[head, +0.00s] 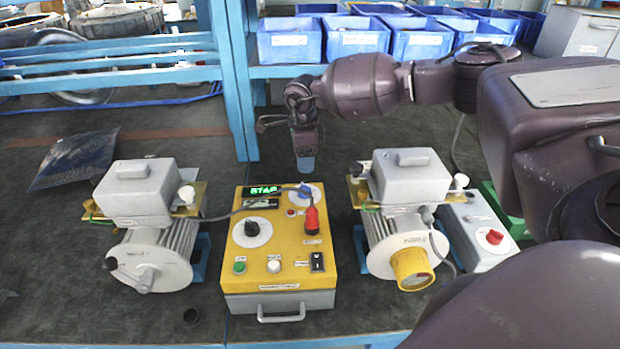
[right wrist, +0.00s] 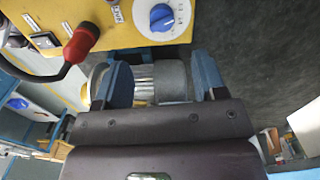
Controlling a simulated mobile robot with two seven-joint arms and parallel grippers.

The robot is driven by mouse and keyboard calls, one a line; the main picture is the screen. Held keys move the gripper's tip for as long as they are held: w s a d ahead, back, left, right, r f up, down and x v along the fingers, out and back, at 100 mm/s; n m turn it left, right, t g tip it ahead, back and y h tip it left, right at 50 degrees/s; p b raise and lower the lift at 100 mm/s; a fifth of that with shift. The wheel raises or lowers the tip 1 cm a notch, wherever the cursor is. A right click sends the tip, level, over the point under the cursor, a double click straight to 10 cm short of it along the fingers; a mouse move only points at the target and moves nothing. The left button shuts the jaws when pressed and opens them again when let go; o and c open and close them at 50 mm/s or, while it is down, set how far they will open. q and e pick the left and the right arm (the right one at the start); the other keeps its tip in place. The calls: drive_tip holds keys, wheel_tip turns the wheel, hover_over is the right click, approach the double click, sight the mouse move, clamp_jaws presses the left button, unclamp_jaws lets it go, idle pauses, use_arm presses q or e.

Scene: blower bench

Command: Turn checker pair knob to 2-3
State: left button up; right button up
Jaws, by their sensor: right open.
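The yellow checker box (head: 285,250) stands on the bench, with a lit green display at its top. A blue knob (head: 304,191) sits on a white dial at its far right corner, and a black knob (head: 252,227) on another white dial at its left. I cannot read which is the pair knob. The blue knob also shows in the right wrist view (right wrist: 161,18), pointer setting unclear. My right gripper (head: 305,167) is above and behind the blue knob, pointing down, apart from it. In the right wrist view its blue fingers (right wrist: 163,80) are open. My left gripper is not in view.
A red-handled probe (head: 311,218) stands on the checker beside the blue knob. Grey motors stand left (head: 160,255) and right (head: 395,230) of the checker. A grey box with a red knob (head: 490,240) is farther right. Blue bins (head: 358,38) line the back shelf.

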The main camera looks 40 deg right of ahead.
sight(305, 186)
drive_tip(key=shift+d+f, duration=0.15)
drive_tip(key=shift+f, duration=0.2)
wheel_tip(305, 186, down, 9)
drive_tip(key=shift+r, duration=0.2)
drive_tip(key=shift+f, duration=0.65)
drive_tip(key=c, duration=0.9)
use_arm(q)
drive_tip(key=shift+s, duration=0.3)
